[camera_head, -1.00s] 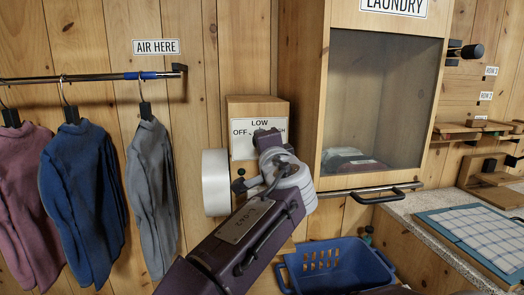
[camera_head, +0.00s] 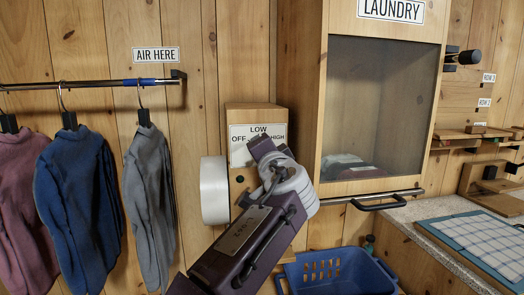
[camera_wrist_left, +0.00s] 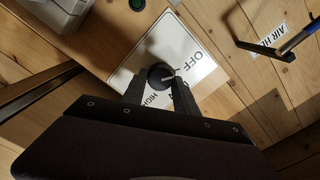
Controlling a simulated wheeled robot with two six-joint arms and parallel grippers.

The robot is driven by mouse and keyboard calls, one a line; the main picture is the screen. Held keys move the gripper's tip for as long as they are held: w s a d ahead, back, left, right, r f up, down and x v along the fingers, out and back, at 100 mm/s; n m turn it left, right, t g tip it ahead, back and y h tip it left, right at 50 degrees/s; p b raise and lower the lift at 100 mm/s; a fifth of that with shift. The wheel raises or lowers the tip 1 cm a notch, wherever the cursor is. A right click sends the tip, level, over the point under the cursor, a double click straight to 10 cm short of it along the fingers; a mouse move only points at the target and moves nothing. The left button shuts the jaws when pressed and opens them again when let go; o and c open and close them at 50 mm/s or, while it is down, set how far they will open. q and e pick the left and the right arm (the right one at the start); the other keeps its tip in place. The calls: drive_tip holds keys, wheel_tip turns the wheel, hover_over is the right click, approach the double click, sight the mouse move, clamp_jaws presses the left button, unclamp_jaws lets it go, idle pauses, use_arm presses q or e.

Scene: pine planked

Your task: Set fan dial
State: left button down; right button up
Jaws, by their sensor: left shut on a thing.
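The fan box with its dial plate (camera_head: 242,158) is on the plank wall, reading OFF, LOW and HIGH. My left gripper (camera_head: 262,150) is in front of the plate and hides the dial in the head view. In the left wrist view the small round black dial (camera_wrist_left: 160,73) sits between the two fingers of my left gripper (camera_wrist_left: 158,90), which is shut on it. A white pointer line shows on the dial's face. OFF and HIGH are readable on the plate; LOW is mostly hidden there. My right gripper is not in view.
A white round fan part (camera_head: 213,190) is left of the plate. A green button (camera_wrist_left: 137,4) is on the box. A rail with hanging sweaters (camera_head: 78,190) is at the left. A laundry cabinet (camera_head: 380,110) with a handle stands right, and a blue basket (camera_head: 337,272) is below.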

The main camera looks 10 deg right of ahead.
use_arm(q)
drive_tip(key=shift+r, duration=0.3)
drive_tip(key=c, duration=1.4)
unclamp_jaws()
drive_tip(key=o, duration=0.5)
drive_tip(key=shift+c, duration=0.2)
drive_tip(key=shift+w+f, duration=0.1)
drive_tip(key=shift+f, duration=0.1)
drive_tip(key=s+b, duration=0.3)
drive_tip(key=s, duration=0.6)
drive_tip(key=shift+b, duration=0.4)
